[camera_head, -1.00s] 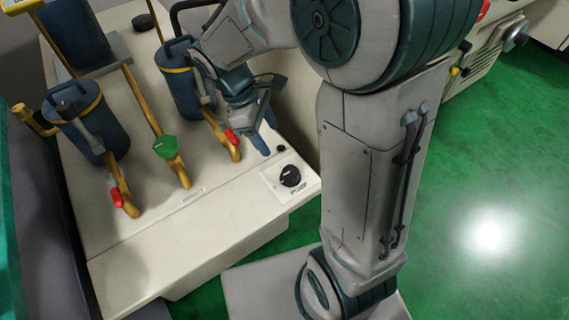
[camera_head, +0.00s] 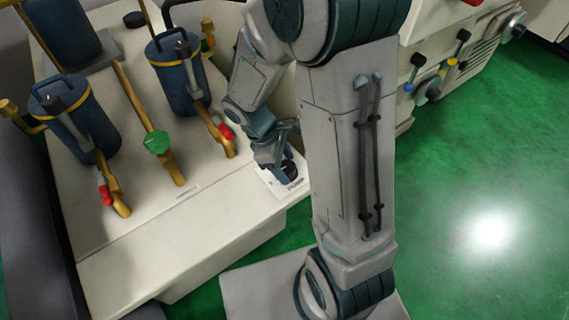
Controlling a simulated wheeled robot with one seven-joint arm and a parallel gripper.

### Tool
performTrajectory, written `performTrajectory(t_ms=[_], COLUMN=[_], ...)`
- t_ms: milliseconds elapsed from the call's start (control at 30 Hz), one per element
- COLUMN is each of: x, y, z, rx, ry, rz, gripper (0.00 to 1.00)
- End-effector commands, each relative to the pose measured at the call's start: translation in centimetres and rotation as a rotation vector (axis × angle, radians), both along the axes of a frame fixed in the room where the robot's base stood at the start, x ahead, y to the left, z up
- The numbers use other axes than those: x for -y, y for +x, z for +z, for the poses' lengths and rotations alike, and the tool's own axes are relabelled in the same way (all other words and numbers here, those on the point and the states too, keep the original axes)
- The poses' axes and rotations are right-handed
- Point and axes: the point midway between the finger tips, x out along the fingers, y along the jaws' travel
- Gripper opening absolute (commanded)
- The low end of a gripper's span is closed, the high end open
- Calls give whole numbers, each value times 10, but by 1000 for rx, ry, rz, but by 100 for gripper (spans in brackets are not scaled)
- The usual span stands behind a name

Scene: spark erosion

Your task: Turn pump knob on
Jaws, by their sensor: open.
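The pump knob (camera_head: 289,169) is a black round knob on a small white plate (camera_head: 290,188) with lettering. It sits near the front right corner of the beige machine top, partly hidden by my gripper. My gripper (camera_head: 283,172) is open and points down at the knob, with its fingers at or beside it. I cannot tell whether the fingers touch the knob or straddle it. The knob's pointer mark is hidden.
Blue canisters (camera_head: 75,120) with brass pipes stand on the beige top (camera_head: 190,225). A green valve handle (camera_head: 157,142) and red-handled valves (camera_head: 225,131) are left of my gripper. Another machine (camera_head: 440,65) stands at the upper right. Green floor is open at right.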

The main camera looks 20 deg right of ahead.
Motion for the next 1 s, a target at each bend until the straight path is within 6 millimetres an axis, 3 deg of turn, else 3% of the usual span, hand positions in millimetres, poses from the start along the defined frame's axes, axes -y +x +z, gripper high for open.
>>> performTrajectory(t_ms=[267, 433, 467, 767, 1000], x=[1, 1, 1, 1, 1], y=[0, 0, 0, 0, 0], z=[-2, -1, -1, -1, 0], rx=[0, 0, 0, 0, -1], ry=[0, 0, 0, 0, -2], rz=[0, 0, 0, -25, -140], gripper=[61, 20, 16, 17, 17])
